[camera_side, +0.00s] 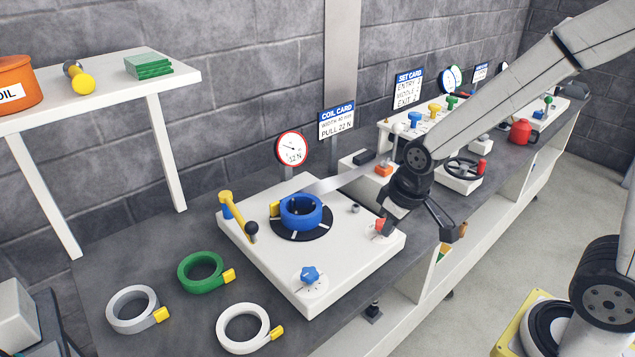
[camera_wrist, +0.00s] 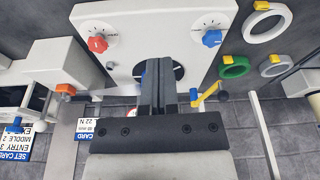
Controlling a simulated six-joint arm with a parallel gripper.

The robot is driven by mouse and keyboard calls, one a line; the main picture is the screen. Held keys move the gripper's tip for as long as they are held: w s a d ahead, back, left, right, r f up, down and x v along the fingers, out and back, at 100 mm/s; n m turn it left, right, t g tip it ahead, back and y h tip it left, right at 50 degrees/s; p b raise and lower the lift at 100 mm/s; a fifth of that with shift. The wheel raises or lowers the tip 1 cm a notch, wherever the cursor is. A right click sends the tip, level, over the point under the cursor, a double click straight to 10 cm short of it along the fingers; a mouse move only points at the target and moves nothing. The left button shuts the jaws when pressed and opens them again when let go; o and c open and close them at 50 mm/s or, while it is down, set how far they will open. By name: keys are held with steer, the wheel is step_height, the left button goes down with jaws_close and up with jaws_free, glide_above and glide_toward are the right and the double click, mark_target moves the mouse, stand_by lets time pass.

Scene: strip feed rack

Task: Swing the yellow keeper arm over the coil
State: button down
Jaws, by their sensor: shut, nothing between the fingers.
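The yellow keeper arm (camera_side: 237,215) stands at the left corner of the white plate (camera_side: 345,262), on a blue pivot, with a black knob at its free end. It lies beside the coil, not over it. It also shows in the wrist view (camera_wrist: 207,94), right of my fingers. The blue coil (camera_side: 301,218) sits on a black disc, with a grey strip running off to the right. My gripper (camera_side: 387,228) is above the plate's right side near a red knob (camera_side: 380,224), apart from the keeper arm. In the wrist view its fingers (camera_wrist: 158,62) are shut, empty and hide most of the coil.
A blue star knob (camera_side: 310,275) is on the plate's front corner. Green (camera_side: 202,272), grey (camera_side: 133,309) and white (camera_side: 243,327) coils lie on the bench to the left. A dial gauge (camera_side: 291,148) stands behind the plate, with a handwheel unit (camera_side: 462,172) to the right.

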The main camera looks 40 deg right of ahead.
steer(key=w+a+r+n+y, duration=0.1)
steer(key=w+a+n, duration=0.3)
steer(key=w+a, duration=0.5)
steer(key=w+a+r+n+y, duration=0.1)
steer(key=w+a+r+n, duration=0.3)
steer(key=w+a, duration=0.5)
steer(key=w, duration=0.7)
steer(key=shift+w+a+r+y, duration=0.15)
steer(key=shift+r+y, duration=0.15)
steer(key=shift+r, duration=0.05)
steer(key=shift+f, duration=0.15)
step_height(320, 180, down, 10)
steer(key=shift+s+d, duration=0.2)
steer(key=shift+d, duration=0.2)
steer(key=shift+s+d+n, duration=0.1)
steer(key=shift+d+n, duration=0.15)
steer(key=shift+n, duration=0.15)
